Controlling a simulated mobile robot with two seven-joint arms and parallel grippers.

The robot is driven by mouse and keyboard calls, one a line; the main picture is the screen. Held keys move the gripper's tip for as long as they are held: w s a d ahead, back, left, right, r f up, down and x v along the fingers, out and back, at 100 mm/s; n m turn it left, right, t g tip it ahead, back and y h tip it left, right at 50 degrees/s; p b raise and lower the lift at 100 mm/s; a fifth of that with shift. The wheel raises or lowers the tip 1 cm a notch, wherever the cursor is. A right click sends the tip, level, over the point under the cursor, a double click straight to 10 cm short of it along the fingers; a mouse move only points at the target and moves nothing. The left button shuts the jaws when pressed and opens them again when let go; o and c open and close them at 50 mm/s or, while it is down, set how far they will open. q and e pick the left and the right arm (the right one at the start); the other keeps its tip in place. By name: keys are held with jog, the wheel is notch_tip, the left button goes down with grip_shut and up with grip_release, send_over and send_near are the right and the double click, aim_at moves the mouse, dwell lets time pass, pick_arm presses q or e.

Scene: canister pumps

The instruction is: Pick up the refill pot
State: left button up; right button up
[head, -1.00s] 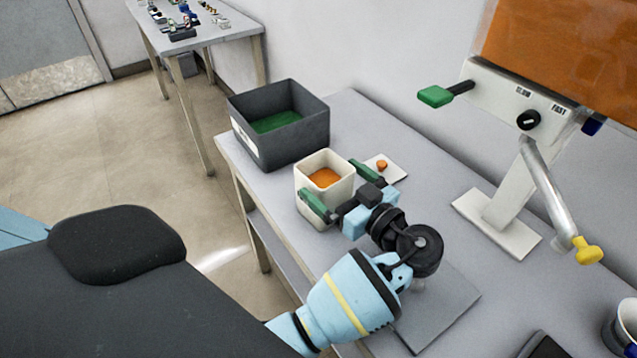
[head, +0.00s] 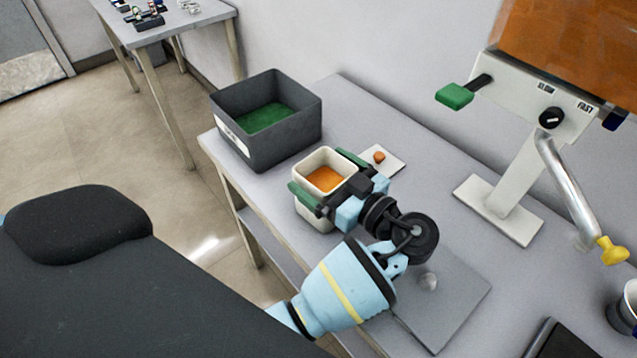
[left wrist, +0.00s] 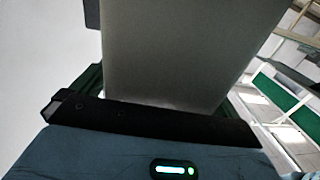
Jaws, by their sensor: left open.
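The refill pot, a cream square-sided pot (head: 317,217) with orange contents, stands upright on the grey table in the head view. My left gripper (head: 324,174) is open, with one green-tipped finger along each of two opposite sides of the pot, near its rim. I cannot tell whether either finger touches the wall. In the left wrist view a flat grey wall, seemingly the pot (left wrist: 185,50), fills the space in front of the gripper's dark palm. The fingers are mostly hidden there. My right gripper is not in view.
A dark grey bin (head: 291,138) with a green inside stands just behind the pot. A white card (head: 392,163) with a small orange piece lies to its right. A pump stand (head: 497,211) with a yellow-tipped spout is further right. A grey mat (head: 462,307) lies nearer.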

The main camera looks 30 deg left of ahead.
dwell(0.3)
pick_arm(q)
jog(key=c, duration=1.3)
jog(key=shift+o, duration=0.2)
jog(key=shift+r, duration=0.15)
